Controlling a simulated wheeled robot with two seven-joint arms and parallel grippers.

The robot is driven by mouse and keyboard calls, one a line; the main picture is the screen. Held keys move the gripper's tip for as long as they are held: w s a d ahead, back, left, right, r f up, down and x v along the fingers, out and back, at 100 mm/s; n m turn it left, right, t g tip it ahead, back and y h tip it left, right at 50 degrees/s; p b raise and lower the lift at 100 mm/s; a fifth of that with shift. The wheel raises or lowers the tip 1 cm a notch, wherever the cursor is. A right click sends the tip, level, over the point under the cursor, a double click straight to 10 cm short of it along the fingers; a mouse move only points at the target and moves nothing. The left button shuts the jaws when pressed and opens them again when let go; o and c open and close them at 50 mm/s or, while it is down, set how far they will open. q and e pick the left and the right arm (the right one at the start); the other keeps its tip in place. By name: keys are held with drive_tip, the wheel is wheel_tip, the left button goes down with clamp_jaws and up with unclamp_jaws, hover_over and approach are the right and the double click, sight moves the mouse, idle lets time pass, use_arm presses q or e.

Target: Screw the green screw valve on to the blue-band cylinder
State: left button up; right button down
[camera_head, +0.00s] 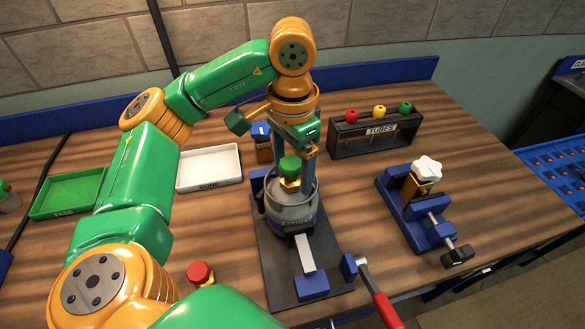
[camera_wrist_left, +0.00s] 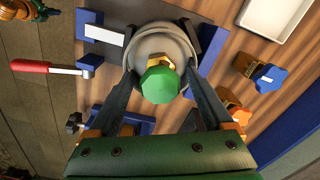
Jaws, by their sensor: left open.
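The green screw valve (camera_head: 289,168) with its brass collar sits upright on top of the grey cylinder (camera_head: 290,212), at its middle. I cannot tell whether its thread is engaged. Bluish marking shows low on the cylinder's front. The cylinder stands in a dark clamp plate (camera_head: 268,262). My left gripper (camera_head: 291,182) reaches down from above, with one finger on each side of the valve. In the left wrist view the green valve (camera_wrist_left: 160,83) lies between the open fingers (camera_wrist_left: 160,74), with gaps on both sides. My right gripper is out of view.
A TUBES rack (camera_head: 376,134) with red, yellow and green valves stands behind right. A blue vise (camera_head: 425,215) is at right. A red-handled lever (camera_head: 383,305) is in front. A red-topped valve (camera_head: 200,274) stands front left. White (camera_head: 209,166) and green (camera_head: 68,193) trays are left.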

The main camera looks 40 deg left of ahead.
sight(292, 162)
use_arm(q)
wheel_tip(292, 162, up, 6)
drive_tip(key=shift+f+p, duration=0.1)
drive_tip(key=shift+p, duration=0.75)
